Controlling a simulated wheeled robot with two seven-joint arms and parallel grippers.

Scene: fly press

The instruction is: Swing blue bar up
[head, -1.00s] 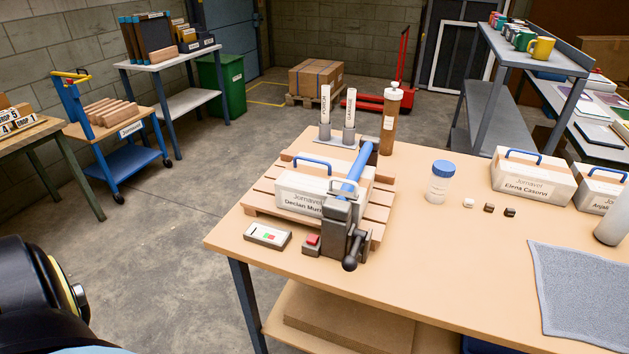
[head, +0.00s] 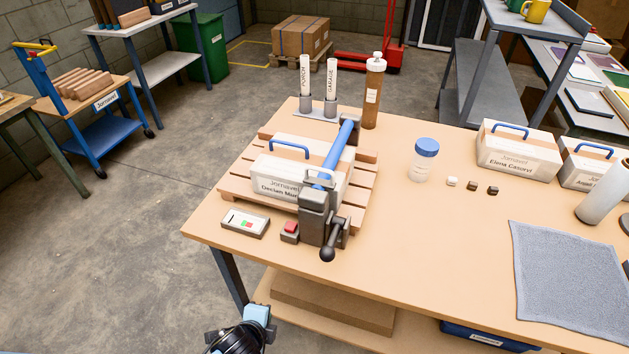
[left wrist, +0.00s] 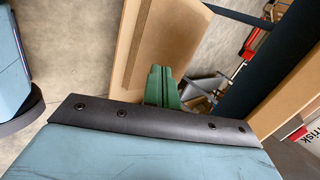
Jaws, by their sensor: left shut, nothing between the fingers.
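The blue bar (head: 339,147) lies low over the right end of a white box labelled Declan (head: 280,178), pointing away from me. Its near end meets a dark metal press (head: 314,213) with a ball-ended crank (head: 328,253). Its far end meets a dark block (head: 349,122). I cannot tell whether the bar touches the box. My left gripper shows in the left wrist view as green fingers (left wrist: 159,72), shut and empty, near the table edge. Part of my left arm shows at the bottom of the head view, well short of the bar. My right gripper is out of view.
The box sits on a wooden pallet (head: 231,183). A red button (head: 290,231) and a small panel (head: 245,222) are in front. Labelled tubes (head: 318,84) and a brown bottle (head: 373,92) stand behind.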

